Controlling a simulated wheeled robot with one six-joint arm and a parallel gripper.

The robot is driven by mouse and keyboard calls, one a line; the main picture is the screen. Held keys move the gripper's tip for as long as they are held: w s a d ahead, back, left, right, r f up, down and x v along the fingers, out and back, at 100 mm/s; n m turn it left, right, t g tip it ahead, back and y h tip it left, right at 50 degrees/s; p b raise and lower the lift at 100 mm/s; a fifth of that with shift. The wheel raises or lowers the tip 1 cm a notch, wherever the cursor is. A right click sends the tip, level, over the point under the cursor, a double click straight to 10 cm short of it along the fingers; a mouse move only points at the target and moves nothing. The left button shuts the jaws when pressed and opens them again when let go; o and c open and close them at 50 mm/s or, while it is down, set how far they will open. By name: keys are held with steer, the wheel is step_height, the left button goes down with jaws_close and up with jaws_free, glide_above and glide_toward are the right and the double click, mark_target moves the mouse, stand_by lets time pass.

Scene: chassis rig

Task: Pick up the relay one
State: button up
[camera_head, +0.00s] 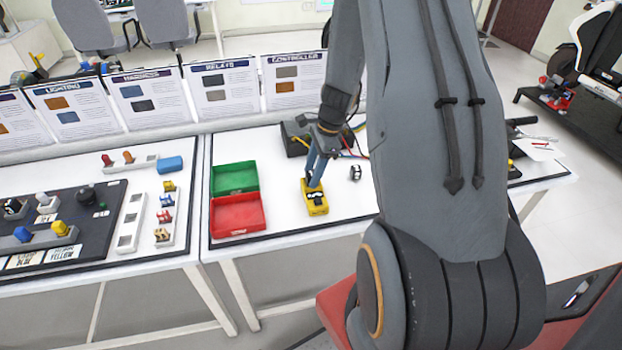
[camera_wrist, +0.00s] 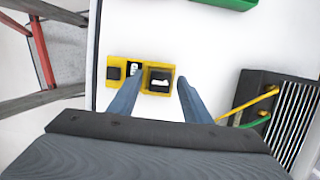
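A yellow holder (camera_head: 314,206) lies on the right white table, below my gripper (camera_head: 315,180). In the wrist view the yellow holder (camera_wrist: 123,61) has a dark square at its left and a pale part in the middle. A black block with a white mark, which looks like a relay (camera_wrist: 160,80), sits in a yellow frame at its right end. My gripper (camera_wrist: 161,84) is open, with one blue-grey finger on each side of this block. I cannot tell whether the fingers touch it. The left finger hides part of the holder.
A small black-and-white part (camera_head: 355,173) lies right of the holder. Red (camera_head: 237,215) and green (camera_head: 234,178) bins stand to its left. A dark box with coloured wires (camera_head: 296,137) is behind; it also shows in the wrist view (camera_wrist: 262,90).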

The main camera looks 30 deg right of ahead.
jaws_close()
steer(key=shift+r, duration=0.1)
